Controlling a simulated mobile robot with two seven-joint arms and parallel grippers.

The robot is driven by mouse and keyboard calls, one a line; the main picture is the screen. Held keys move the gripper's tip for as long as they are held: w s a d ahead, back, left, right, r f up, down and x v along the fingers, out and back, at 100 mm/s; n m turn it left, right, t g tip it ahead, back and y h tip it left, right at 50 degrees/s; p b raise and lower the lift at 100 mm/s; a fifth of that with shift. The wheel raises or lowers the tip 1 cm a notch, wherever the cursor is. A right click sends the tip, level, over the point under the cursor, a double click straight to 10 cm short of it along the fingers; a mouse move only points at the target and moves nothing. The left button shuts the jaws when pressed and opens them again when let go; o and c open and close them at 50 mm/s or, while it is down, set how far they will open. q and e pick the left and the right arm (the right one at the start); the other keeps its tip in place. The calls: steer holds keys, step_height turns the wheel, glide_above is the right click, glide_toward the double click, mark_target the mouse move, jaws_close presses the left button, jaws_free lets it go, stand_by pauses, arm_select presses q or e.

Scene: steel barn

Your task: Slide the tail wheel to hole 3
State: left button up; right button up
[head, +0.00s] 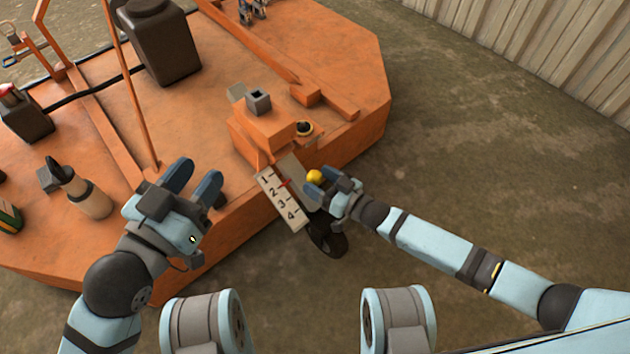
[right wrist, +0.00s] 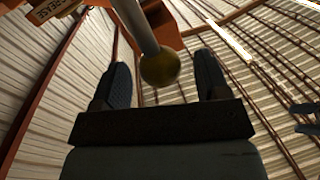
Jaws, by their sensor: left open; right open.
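The tail wheel (head: 328,238) is a dark wheel below a bracket at the edge of the orange deck. A pale plate (head: 282,198) beside it is marked 1 to 4, with a red mark near 1 and 2. A yellow knob (head: 315,177) sticks out next to the plate. My right gripper (head: 318,190) is open at the knob. In the right wrist view the knob (right wrist: 160,67), on a grey rod, sits between the spread fingers, with gaps on both sides. My left gripper (head: 192,180) is open and empty above the deck's front edge.
The orange deck (head: 210,110) carries a dark canister (head: 160,40), a spray bottle (head: 85,190) and an upright orange bar near my left gripper. Bare ground (head: 480,150) lies to the right, with a corrugated wall (head: 540,45) behind.

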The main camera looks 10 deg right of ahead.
arm_select(q)
steer(key=shift+w+r, duration=0.1)
steer(key=shift+w, duration=0.05)
arm_select(e)
steer(key=shift+x, duration=0.9)
arm_select(q)
steer(key=shift+a+m, duration=0.1)
steer(key=shift+m, duration=0.2)
arm_select(e)
steer(key=shift+c, duration=0.5)
